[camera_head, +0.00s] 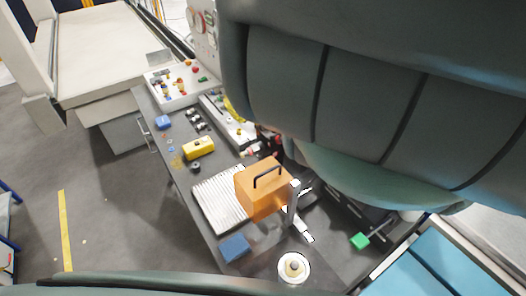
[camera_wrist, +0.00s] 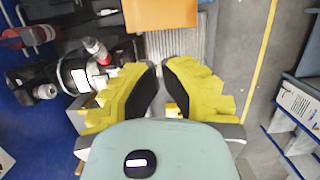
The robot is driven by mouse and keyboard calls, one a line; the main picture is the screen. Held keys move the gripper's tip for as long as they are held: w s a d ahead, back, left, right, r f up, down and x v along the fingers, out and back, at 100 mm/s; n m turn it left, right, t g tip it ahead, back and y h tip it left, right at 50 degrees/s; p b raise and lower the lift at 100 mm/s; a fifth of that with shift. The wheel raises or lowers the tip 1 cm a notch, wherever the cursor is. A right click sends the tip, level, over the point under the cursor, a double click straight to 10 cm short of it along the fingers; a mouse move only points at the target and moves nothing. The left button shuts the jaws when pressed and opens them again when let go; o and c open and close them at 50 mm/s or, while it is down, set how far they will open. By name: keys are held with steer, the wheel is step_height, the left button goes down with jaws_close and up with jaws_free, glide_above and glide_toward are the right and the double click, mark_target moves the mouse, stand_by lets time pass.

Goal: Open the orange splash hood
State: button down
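The orange splash hood (camera_head: 258,192) is a closed, box-like cover with a dark bar handle (camera_head: 268,174) on top. It sits over a machine on the dark bench in the head view. Part of its orange surface (camera_wrist: 160,14) shows at the top edge of the wrist view, where its handle is out of frame. My gripper (camera_wrist: 158,82) has yellow fingers with black pads, spread apart with nothing held between them. The fingers are apart from the hood in the wrist view. My arm covers much of the head view, and I cannot clearly make out the gripper there.
A ribbed light plate (camera_head: 218,201) lies left of the hood, with a blue block (camera_head: 234,247) below it. A yellow box (camera_head: 199,148) and small parts lie farther along the bench. A round metal piece (camera_head: 293,268) stands near the front. Left floor is mostly clear.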

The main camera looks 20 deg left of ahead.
steer(key=shift+d, duration=0.55)
steer(key=p, duration=0.4)
glide_toward(268, 176)
steer(key=shift+m, duration=0.3)
steer(key=a+f, duration=0.1)
steer(key=w+a+f, duration=0.2)
steer(key=f, duration=0.1)
steer(key=shift+w, duration=0.1)
steer(key=shift+s+d+r+p, duration=0.25)
steer(key=shift+s+d+p, duration=0.2)
steer(key=shift+p, duration=0.6)
steer(key=shift+s+d+f+p, duration=0.15)
steer(key=shift+s+d+p, duration=0.15)
steer(key=shift+d+p, duration=0.5)
steer(key=shift+s+d+f+p, duration=0.35)
steer(key=shift+s+f+p, duration=0.1)
steer(key=shift+p, duration=0.25)
steer(key=shift+d+r, duration=0.1)
